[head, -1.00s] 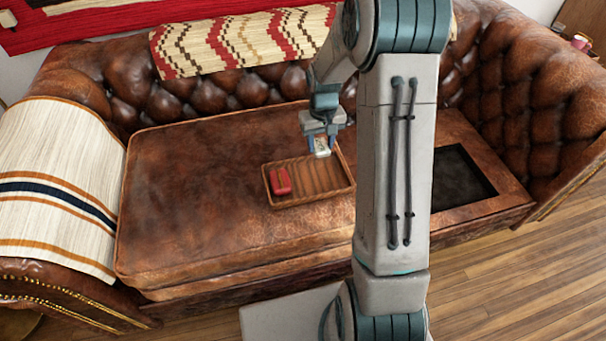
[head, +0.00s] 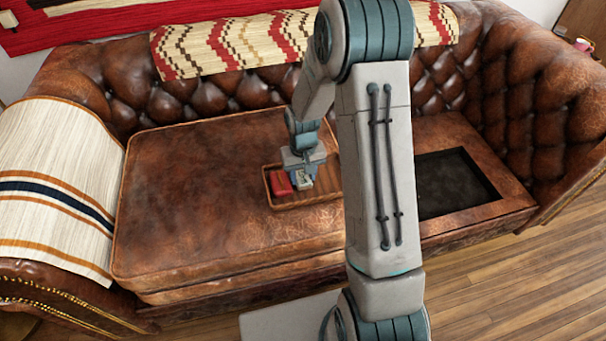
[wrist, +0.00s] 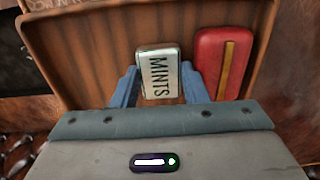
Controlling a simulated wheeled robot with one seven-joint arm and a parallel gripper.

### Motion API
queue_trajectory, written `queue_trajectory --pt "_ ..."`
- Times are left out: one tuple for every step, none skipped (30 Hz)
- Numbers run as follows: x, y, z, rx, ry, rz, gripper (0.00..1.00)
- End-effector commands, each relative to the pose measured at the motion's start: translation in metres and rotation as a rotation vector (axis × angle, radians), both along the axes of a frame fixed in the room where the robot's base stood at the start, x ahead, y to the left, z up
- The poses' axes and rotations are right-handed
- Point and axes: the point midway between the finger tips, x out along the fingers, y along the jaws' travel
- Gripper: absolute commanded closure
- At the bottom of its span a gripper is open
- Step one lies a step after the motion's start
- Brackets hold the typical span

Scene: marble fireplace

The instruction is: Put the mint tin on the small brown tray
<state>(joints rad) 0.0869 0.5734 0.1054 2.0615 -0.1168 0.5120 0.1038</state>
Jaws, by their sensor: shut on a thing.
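The mint tin (wrist: 160,75), pale with the dark word MINTS, is between the blue fingers of my gripper (wrist: 159,88) in the wrist view. In the head view the tin (head: 304,181) shows just below my gripper (head: 303,172). My gripper is shut on it. The small brown tray (wrist: 100,50) has a ribbed wooden floor and a raised rim. In the head view the tray (head: 328,196) lies on the sofa seat, partly hidden by my arm. The tin is over the tray's floor; I cannot tell whether it touches.
A red case with a yellow stripe (wrist: 222,65) lies in the tray, just right of the tin in the wrist view; it also shows in the head view (head: 280,183). A dark recessed panel (head: 455,184) is to the right on the sofa. The leather seat (head: 190,190) left of the tray is clear.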

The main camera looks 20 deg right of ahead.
Motion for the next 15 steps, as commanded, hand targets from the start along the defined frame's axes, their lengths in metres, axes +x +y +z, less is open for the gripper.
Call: queue_trajectory --pt "0.0001 0.0000 -0.0007 0.000 0.000 0.000 0.82" --pt "0.0001 0.0000 -0.0018 0.000 0.000 0.000 0.82" --pt "0.0001 0.0000 -0.0034 0.000 0.000 0.000 0.82" --pt "0.0001 0.0000 -0.0045 0.000 0.000 0.000 0.82" --pt "0.0002 0.0000 -0.0030 0.000 0.000 0.000 0.52" --pt "0.0002 0.0000 -0.0027 0.000 0.000 0.000 0.51" --pt "0.0001 0.0000 -0.0027 0.000 0.000 0.000 0.51" --pt "0.0001 0.0000 -0.0027 0.000 0.000 0.000 0.51" --pt "0.0001 0.0000 -0.0027 0.000 0.000 0.000 0.51" --pt "0.0001 0.0000 -0.0026 0.000 0.000 0.000 0.51" --pt "0.0001 0.0000 -0.0026 0.000 0.000 0.000 0.51" --pt "0.0001 -0.0001 -0.0026 0.000 0.000 0.000 0.51" --pt "0.0001 0.0000 -0.0022 0.000 0.000 0.000 0.51" --pt "0.0002 -0.0001 -0.0014 0.000 0.000 0.000 0.51" --pt "0.0002 -0.0001 0.0004 0.000 0.000 0.000 0.51"
